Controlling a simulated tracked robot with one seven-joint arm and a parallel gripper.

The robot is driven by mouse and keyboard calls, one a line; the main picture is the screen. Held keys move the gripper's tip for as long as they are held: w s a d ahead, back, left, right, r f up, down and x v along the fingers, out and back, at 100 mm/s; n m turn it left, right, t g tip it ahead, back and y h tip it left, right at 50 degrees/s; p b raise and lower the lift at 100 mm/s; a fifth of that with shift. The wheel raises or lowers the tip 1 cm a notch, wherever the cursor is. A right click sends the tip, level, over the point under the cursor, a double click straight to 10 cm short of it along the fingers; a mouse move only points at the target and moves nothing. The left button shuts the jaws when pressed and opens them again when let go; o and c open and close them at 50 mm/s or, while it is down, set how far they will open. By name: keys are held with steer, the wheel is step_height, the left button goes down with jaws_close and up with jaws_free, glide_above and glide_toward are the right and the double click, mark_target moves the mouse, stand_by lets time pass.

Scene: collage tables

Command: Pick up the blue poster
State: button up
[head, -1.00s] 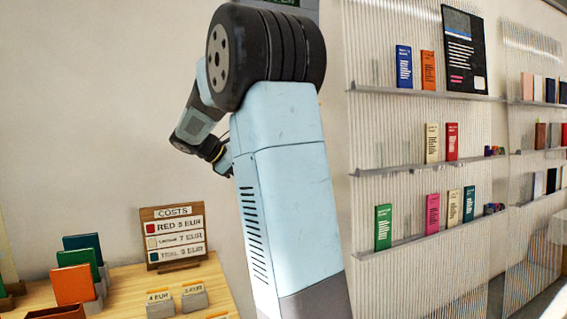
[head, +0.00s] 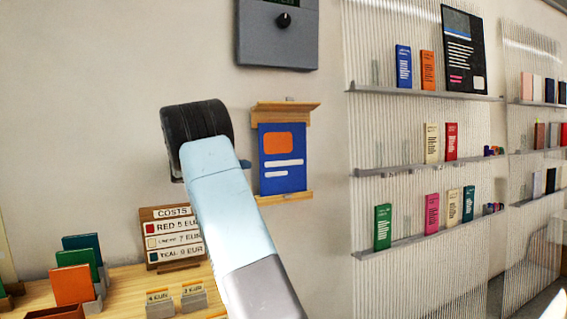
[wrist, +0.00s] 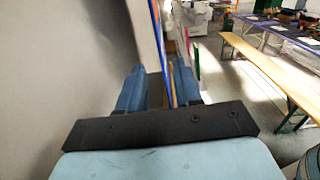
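The blue poster (head: 269,180), with an orange block and white lines, stands upright in a wooden wall holder (head: 284,197) between an upper rail and a lower ledge. In the wrist view a thin blue edge (wrist: 157,28), which looks like the poster seen edge-on, runs down toward the space between my fingers. My gripper (wrist: 158,88) is open, with its two blue fingers apart and nothing visibly clamped. I cannot tell whether the poster edge reaches between the fingertips.
A grey box with a knob (head: 278,35) hangs above the holder. Ribbed shelves (head: 430,97) with small books stand right. A costs sign (head: 172,238) and colored cards (head: 73,285) are on the wooden table (head: 128,280) at lower left. A bench (wrist: 265,65) shows in the wrist view.

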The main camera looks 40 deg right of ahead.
mark_target(270, 171)
steer(key=x, duration=1.1)
steer(key=shift+f, duration=0.2)
steer(key=shift+c, duration=0.4)
jaws_close()
